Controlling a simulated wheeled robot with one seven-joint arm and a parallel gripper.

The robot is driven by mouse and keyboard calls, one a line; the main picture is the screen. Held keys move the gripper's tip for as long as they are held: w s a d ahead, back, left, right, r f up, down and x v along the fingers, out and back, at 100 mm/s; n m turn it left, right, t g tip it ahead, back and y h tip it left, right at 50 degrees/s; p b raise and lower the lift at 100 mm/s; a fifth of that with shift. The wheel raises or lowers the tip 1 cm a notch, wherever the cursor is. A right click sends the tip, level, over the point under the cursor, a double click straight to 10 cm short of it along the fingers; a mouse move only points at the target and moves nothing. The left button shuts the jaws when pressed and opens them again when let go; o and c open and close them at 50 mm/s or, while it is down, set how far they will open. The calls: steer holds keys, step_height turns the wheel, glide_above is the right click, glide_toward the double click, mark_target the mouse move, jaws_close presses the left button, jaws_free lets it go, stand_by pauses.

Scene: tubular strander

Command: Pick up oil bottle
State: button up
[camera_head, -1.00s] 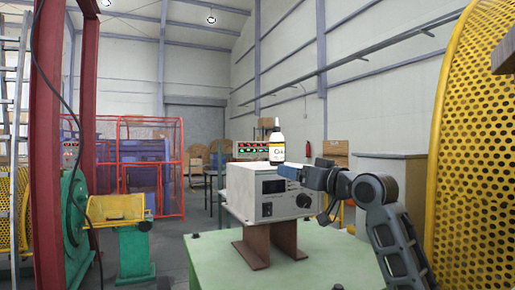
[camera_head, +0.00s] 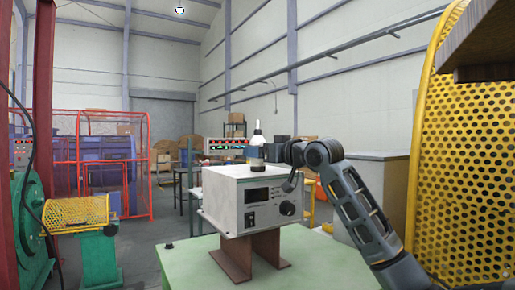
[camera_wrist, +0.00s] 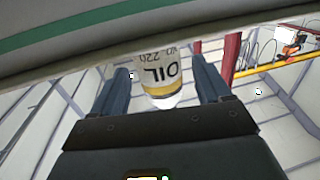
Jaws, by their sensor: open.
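The oil bottle (camera_head: 257,140) has a white nozzle and a white label. It stands upright on top of a grey control box (camera_head: 247,206). In the wrist view my gripper (camera_wrist: 160,68) is open, with a gap visible on each side of the bottle.
The control box rests on brown supports (camera_head: 240,256) on a green table (camera_head: 190,262). A yellow perforated guard (camera_head: 465,170) stands close on the right, near my arm. A grey cabinet (camera_head: 378,183) stands behind the arm. Red fencing (camera_head: 140,165) is at the back left.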

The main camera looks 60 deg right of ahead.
steer(key=shift+w+d, duration=0.25)
steer(key=shift+w, duration=0.45)
steer(key=shift+c, duration=0.2)
steer(key=c, duration=1.1)
